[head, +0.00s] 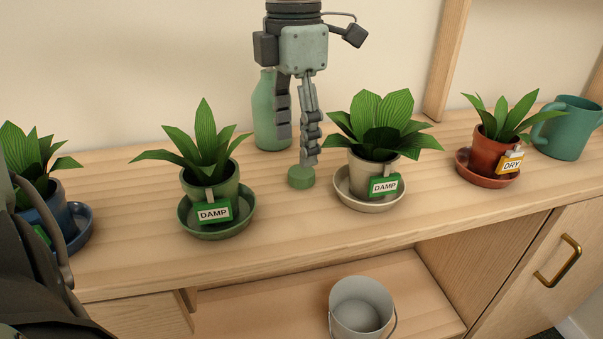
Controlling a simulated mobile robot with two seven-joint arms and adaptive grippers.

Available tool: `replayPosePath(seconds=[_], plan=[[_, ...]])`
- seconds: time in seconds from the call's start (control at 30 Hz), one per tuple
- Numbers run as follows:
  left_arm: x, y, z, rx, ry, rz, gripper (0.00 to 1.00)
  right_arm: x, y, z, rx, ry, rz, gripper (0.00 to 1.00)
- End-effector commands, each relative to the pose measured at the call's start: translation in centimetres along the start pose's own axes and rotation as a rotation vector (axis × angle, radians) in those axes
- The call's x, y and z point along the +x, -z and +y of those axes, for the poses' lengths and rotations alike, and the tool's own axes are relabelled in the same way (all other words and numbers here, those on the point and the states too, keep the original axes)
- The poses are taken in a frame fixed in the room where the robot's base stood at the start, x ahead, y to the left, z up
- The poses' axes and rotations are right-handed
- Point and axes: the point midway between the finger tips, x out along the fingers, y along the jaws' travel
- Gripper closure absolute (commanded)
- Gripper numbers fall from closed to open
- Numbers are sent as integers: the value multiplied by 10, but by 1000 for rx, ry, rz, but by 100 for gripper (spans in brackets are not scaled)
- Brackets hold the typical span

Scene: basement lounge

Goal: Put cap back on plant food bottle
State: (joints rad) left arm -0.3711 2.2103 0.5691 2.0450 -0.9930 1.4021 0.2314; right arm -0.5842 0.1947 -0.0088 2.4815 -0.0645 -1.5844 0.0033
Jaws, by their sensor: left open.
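The green plant food bottle (266,108) stands upright at the back of the wooden counter, near the wall. My left gripper (295,150) points down in front of it, open, and hides part of its right side and top. A small round green cap (301,177) lies on the counter in front of the bottle and to its right. The gripper's right fingertip is just above the cap; I cannot tell if they touch. The left finger overlaps the bottle in the picture, and nothing shows between the fingers. My right gripper is not in view.
Potted plants on saucers flank the cap: a green pot (211,190) at left and a cream pot (372,170) at right. A blue pot (45,215), a terracotta pot (490,157) and a teal watering can or mug (570,130) stand farther out. A grey bucket (361,305) sits below.

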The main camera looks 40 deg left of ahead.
Motion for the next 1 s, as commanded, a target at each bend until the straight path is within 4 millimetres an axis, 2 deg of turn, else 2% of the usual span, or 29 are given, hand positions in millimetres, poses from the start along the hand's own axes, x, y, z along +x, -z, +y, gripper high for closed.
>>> replayPosePath(seconds=[0.33, 0.73, 0.77, 1.0], plan=[[46, -5, -1, 0, 2, 2, 38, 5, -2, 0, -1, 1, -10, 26], [50, -5, -1, -1, 0, -1, 38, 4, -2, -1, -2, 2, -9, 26], [50, -5, -1, -1, 0, -1, 39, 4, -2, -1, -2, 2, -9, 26], [50, -5, 0, -1, 0, 0, 69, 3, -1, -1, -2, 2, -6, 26]])
